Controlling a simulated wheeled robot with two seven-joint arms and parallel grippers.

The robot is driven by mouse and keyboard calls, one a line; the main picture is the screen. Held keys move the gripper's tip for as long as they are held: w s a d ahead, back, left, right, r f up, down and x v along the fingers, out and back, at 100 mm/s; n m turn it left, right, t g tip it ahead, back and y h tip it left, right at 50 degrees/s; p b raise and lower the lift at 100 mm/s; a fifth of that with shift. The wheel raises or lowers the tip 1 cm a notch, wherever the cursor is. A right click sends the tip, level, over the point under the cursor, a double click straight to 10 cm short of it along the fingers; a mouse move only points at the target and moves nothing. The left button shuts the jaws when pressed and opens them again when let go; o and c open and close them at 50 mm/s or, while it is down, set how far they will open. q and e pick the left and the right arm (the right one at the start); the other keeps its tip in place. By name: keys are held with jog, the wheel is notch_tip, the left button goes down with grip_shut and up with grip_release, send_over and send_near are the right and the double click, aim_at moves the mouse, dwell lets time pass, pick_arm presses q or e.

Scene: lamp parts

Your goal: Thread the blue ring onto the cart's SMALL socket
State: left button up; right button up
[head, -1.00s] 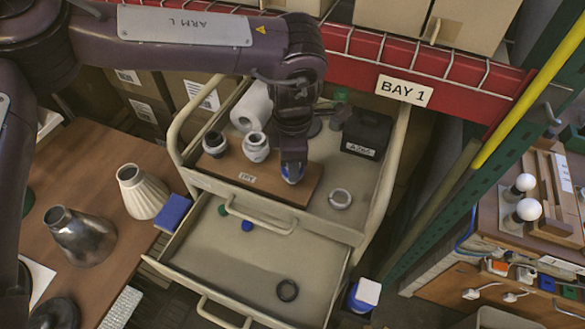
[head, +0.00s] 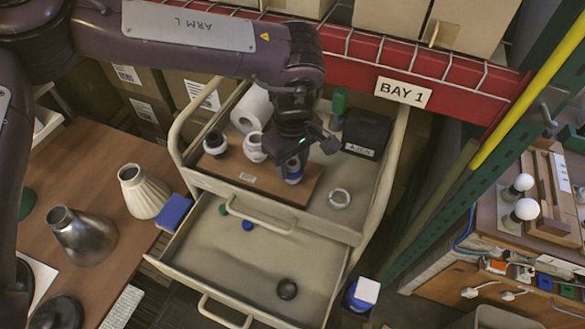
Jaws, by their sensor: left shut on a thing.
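The cart (head: 352,238) has a brown board (head: 225,173) on top with a row of pale sockets. A left socket (head: 214,144) has a dark top, and a middle socket (head: 254,148) is pale and partly behind my gripper. My left gripper (head: 293,166) points down at the board's right end, shut on the blue ring (head: 291,176). The ring is around or just over a pale socket there; my fingers hide most of it, so I cannot tell how far down it sits. I cannot read which socket is the small one. My right gripper is not in view.
A loose pale ring (head: 339,198) lies right of the board. A black box (head: 367,134) and a paper roll (head: 251,108) stand behind. The open drawer (head: 245,265) holds a black ring (head: 287,289) and small blue and green pieces. The red shelf beam (head: 450,90) runs behind the cart.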

pick_arm(q)
jog(key=shift+s+a+f+m, duration=0.1)
jog(key=shift+s+f+m, duration=0.2)
jog(key=shift+m, duration=1.5)
jog(key=m, duration=0.3)
jog(key=shift+w+a+r+m+p, duration=0.1)
jog(key=shift+m+p, duration=0.2)
jog(key=shift+p, duration=0.1)
jog(key=shift+c, duration=0.4)
jog(key=shift+m, duration=0.5)
jog(key=o, duration=1)
jog(key=shift+o, duration=0.2)
jog(key=shift+w, duration=0.15)
